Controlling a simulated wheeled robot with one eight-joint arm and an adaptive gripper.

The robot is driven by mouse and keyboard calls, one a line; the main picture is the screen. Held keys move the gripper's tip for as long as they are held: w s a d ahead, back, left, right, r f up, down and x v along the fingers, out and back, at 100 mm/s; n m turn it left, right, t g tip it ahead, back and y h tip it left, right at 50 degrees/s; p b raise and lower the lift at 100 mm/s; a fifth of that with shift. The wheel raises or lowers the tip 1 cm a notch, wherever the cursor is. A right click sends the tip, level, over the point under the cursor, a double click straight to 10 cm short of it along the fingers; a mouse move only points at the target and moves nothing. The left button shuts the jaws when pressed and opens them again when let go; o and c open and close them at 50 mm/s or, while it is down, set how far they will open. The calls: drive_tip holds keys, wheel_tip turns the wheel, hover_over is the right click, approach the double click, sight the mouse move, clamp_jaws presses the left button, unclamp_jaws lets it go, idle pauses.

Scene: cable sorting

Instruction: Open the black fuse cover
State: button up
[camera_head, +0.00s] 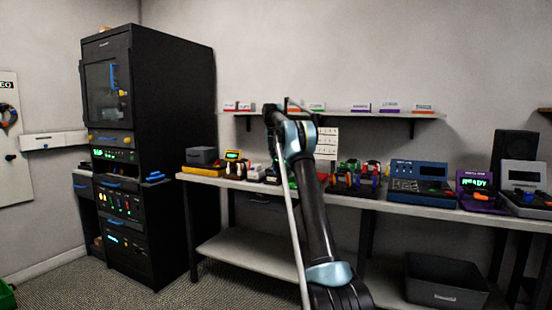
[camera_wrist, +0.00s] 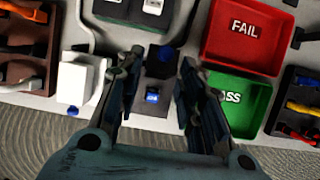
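In the wrist view a small black box (camera_wrist: 160,62) with a blue-lit part (camera_wrist: 152,98) at its near end lies between my fingers. It may carry the black fuse cover, but I cannot tell the cover from the box. My gripper (camera_wrist: 161,60) is open and empty, with one finger on each side of the box in the picture. I cannot tell whether the fingers touch it. In the head view my arm reaches over the workbench (camera_head: 232,184), and my gripper cannot be made out clearly behind the arm.
A red FAIL tray (camera_wrist: 240,62) and a green PASS tray (camera_wrist: 262,86) are right of my gripper. A white box (camera_wrist: 80,80) stands at left. A dark rack with coloured tools (camera_wrist: 290,112) is at far right. A black cabinet (camera_head: 190,120) stands left of the bench.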

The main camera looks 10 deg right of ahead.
drive_tip(key=v, duration=1.1)
drive_tip(key=shift+r, duration=0.4)
drive_tip(key=shift+a, duration=0.1)
